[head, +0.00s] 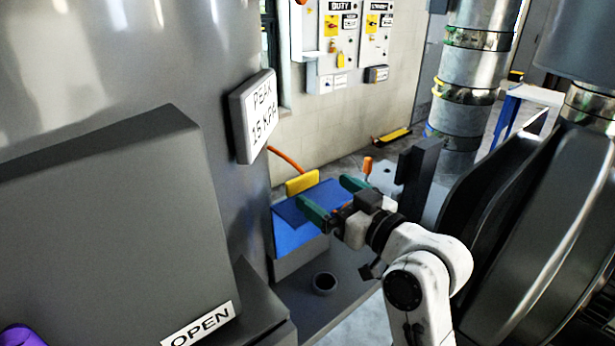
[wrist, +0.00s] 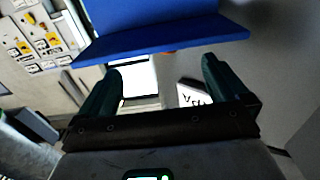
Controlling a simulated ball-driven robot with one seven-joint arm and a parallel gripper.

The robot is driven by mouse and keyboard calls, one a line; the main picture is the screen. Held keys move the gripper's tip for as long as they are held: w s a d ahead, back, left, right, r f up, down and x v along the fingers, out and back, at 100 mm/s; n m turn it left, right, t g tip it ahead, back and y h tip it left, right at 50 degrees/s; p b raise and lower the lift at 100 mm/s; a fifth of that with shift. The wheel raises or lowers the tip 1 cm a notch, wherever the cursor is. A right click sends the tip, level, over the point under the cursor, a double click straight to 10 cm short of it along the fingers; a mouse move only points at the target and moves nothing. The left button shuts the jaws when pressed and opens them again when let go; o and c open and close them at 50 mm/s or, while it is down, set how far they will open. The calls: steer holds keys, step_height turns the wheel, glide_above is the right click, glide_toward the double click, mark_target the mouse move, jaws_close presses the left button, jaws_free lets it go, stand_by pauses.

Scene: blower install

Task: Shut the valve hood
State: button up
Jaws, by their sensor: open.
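A blue panel (head: 290,238), which looks like the valve hood, sits on a grey box beside the large metal tank. A yellow block (head: 302,182) stands at its far edge. In the wrist view a blue plate (wrist: 165,32) spans the top, beyond the fingertips, with a bit of orange under its edge. A white label with partly hidden letters (wrist: 190,94) shows between and below the fingers. My gripper (head: 324,191) is open, its green fingers over or near the blue panel. In the wrist view my gripper (wrist: 162,70) is empty. I cannot tell whether it touches the panel.
A grey box with an OPEN label (head: 201,325) fills the left front. A PEAK 15 KPA sign (head: 256,114) juts from the tank. A dark post (head: 418,178) and large dark blower housing (head: 540,230) crowd the right. An orange-topped handle (head: 367,166) stands behind my gripper.

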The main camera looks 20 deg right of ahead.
mark_target(304, 178)
steer(key=p+x, duration=0.1)
steer(key=x, duration=0.5)
steer(key=shift+w, duration=0.3)
steer(key=shift+c, duration=0.5)
steer(key=shift+f, duration=0.1)
steer(key=c, duration=1.2)
